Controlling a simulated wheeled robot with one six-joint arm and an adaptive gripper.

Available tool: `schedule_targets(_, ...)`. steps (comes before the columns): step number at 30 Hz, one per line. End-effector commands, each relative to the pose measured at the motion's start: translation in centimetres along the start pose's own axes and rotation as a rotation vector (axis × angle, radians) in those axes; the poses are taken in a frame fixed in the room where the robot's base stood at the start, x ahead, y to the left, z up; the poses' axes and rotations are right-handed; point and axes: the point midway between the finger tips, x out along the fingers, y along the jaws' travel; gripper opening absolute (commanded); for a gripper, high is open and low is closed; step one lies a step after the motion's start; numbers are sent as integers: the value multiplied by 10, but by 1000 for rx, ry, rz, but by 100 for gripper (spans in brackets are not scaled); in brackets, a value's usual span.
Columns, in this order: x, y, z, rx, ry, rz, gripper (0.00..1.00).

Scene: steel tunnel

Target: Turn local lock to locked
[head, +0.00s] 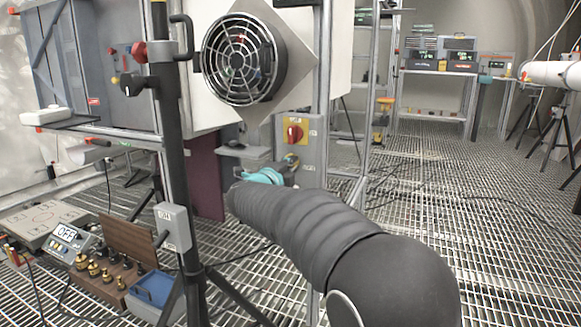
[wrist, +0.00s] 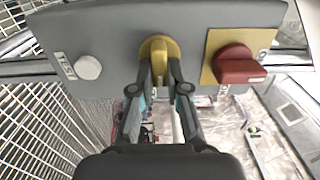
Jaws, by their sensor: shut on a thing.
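A grey control box (wrist: 112,40) fills the top of the wrist view. It carries a white button (wrist: 88,67) beside a TEST label, a round yellow knob (wrist: 159,47) in the middle, and a red rotary switch (wrist: 238,65) on a yellow plate. My gripper (wrist: 162,78) is shut on the yellow knob, one finger on each side of its grip. The fingers hide part of the knob and any label below it. In the head view the box (head: 313,150) is upright on a post, the red switch (head: 294,131) showing; my gripper (head: 268,176) covers its lower part.
A round caged fan (head: 242,58) is above and left of the box. A dark stand post (head: 172,120) with a small grey box (head: 173,227) stands at left, beside low equipment (head: 72,237). Open grating floor (head: 470,210) lies to the right.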

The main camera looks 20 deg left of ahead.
Motion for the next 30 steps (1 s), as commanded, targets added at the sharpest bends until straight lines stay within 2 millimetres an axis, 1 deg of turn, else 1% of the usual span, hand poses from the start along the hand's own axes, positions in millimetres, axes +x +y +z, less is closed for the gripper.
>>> schedule_targets(13, 0, 1, 0, 11, 0, 2, 0)
schedule_targets(14, 0, 1, 0, 11, 0, 2, 17)
schedule_targets(15, 0, 1, 0, 11, 0, 2, 27)
schedule_targets(16, 0, 1, 0, 11, 0, 2, 34)
schedule_targets(17, 0, 1, 0, 11, 0, 1, 40)
schedule_targets(26, -1, 0, 0, 10, 0, 1, 40)
schedule_targets(30, -11, 0, 0, 10, -1, 1, 40)
